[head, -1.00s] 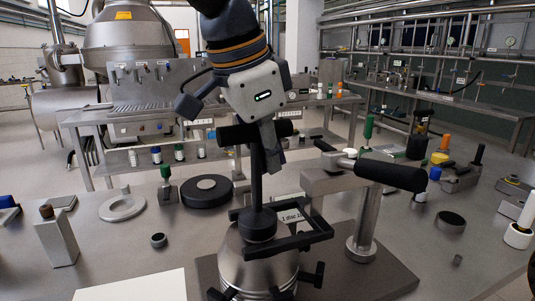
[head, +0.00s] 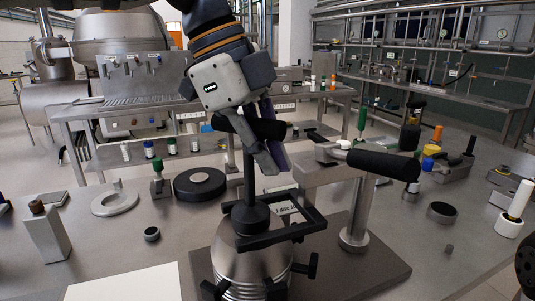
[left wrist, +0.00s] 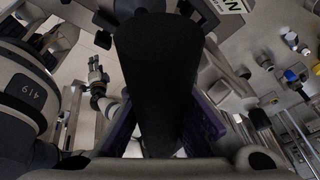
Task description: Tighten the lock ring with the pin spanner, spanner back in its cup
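The pin spanner, with a black T-bar (head: 223,123), an upright shaft and a round foot (head: 250,218), stands upright on the steel bowl (head: 250,262). The lock ring under the foot is mostly hidden. My left gripper (head: 268,150) reaches down over the T-bar, one grey finger in front and a purple pad behind. In the left wrist view the black bar (left wrist: 160,80) fills the space between both purple pads; the gripper looks shut on it. A dark shape at the right edge of the head view may be my right arm; its fingers are unclear.
A black-handled lever on a post (head: 355,235) stands close right of the bowl. A dark disc (head: 200,185), a metal ring (head: 116,203), a small cup (head: 152,234) and a dark cup (head: 441,212) sit around on the table.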

